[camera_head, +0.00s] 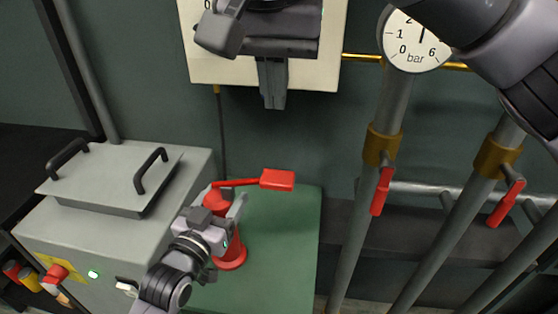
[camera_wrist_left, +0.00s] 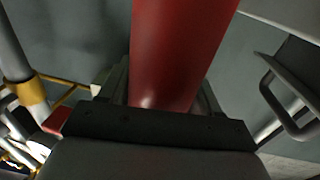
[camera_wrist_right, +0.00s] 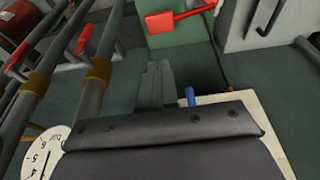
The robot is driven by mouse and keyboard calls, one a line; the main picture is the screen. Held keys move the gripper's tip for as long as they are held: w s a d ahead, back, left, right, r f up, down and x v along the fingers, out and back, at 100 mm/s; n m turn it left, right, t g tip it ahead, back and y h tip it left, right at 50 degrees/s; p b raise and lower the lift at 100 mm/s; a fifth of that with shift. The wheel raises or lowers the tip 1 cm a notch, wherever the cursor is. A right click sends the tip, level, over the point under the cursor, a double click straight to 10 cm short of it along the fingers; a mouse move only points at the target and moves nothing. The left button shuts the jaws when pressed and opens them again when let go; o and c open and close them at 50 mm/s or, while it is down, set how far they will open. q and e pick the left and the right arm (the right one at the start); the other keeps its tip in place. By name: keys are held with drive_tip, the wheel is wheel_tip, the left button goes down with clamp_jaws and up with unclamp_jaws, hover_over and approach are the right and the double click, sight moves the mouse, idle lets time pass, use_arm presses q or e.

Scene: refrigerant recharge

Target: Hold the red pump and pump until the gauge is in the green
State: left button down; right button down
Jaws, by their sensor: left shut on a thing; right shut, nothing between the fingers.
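The red pump (camera_head: 231,256) stands upright on a green surface, and its red lever handle (camera_head: 277,180) sticks out to the right. My left gripper (camera_head: 232,212) is shut on the pump's body; the left wrist view shows the red cylinder (camera_wrist_left: 182,50) between its fingers. My right gripper (camera_head: 272,98) is shut and empty, above and apart from the handle, in front of a cream panel (camera_head: 205,68). The handle also shows in the right wrist view (camera_wrist_right: 172,21). A gauge on the panel is mostly hidden behind my right arm, so its needle and any green zone cannot be read.
A white bar gauge (camera_head: 415,42) sits on the pipes at right, its needle near upright. Red valve levers (camera_head: 382,191) hang on these pipes. A grey machine (camera_head: 75,235) with a handled lid (camera_head: 110,178) stands left of the pump. The space right of the pump handle looks clear.

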approach(280, 175)
drive_tip(key=x, duration=0.5)
drive_tip(key=shift+w+f, duration=0.1)
drive_tip(key=shift+w, duration=0.1)
drive_tip(key=shift+f, duration=0.6)
drive_tip(key=shift+d+f, duration=0.1)
